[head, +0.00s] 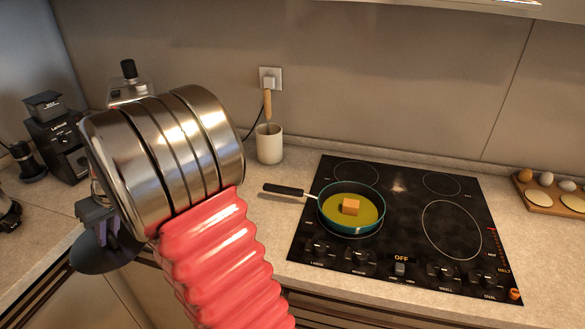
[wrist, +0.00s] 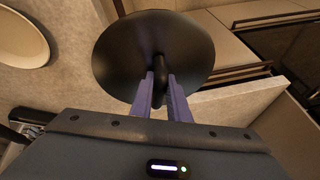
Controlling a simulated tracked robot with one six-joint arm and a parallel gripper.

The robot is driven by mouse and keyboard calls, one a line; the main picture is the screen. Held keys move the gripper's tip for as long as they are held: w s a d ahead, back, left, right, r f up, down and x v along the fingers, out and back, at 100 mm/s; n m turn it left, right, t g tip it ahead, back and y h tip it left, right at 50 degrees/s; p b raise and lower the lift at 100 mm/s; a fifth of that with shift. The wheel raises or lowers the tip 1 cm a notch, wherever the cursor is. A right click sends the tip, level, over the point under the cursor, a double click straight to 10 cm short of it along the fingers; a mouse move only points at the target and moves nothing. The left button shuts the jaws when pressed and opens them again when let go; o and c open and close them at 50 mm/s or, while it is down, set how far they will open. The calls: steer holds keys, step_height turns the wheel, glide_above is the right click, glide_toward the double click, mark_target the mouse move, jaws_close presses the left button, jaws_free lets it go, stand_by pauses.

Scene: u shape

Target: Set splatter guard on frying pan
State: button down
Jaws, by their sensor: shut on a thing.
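The splatter guard (head: 92,260) is a dark round disc with a knob-like handle. My gripper (head: 100,226) is shut on that handle and holds the disc at the left, near the counter's front edge. In the wrist view the fingers (wrist: 161,88) grip the handle of the guard (wrist: 130,55). The frying pan (head: 350,235) is teal with a black handle pointing left. It sits on the front left part of the cooktop, uncovered, with yellow liquid and a brownish cube inside. My gripper is well left of the pan. My arm hides part of the counter between them.
The black cooktop (head: 415,262) shows "OFF". A white utensil crock (head: 270,147) stands behind, left of the cooktop. A board with eggs (head: 545,200) lies at the right. Dark appliances (head: 55,140) stand at the far left. A cream round dish (wrist: 20,45) shows in the wrist view.

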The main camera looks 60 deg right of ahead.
steer(key=s+d+m+h, duration=0.1)
steer(key=s+d+m, duration=0.1)
steer(key=d, duration=0.4)
steer(key=s+d+r+m+h, duration=0.1)
steer(key=s+d+m, duration=0.1)
steer(key=d+m, duration=0.2)
steer(key=s+d+r+m+h, duration=0.1)
steer(key=s+d+m, duration=0.1)
steer(key=d, duration=0.6)
steer(key=shift+s+d+r+m+h, duration=0.2)
steer(key=shift+s+d+m+h, duration=0.15)
steer(key=shift+m, duration=0.25)
steer(key=s+d+r+m+g+h, duration=0.1)
steer(key=s+d+r+m+g, duration=0.15)
steer(key=s+d+m, duration=0.8)
steer(key=s+d+r+m+g+h, duration=0.1)
steer(key=s+d+m+g, duration=0.3)
steer(key=s+d+m, duration=0.7)
steer(key=s+d+m+g+y, duration=0.1)
steer(key=s+d+m, duration=0.1)
steer(key=s, duration=0.7)
steer(key=s+d+r+m+g+y, duration=0.1)
steer(key=s+m, duration=0.4)
steer(key=s, duration=0.5)
steer(key=shift+s+d+r+g+y, duration=0.3)
steer(key=shift+d+g+y, duration=0.15)
steer(key=shift+d, duration=0.25)
steer(key=shift+m, duration=0.25)
steer(key=shift+f, duration=2.25)
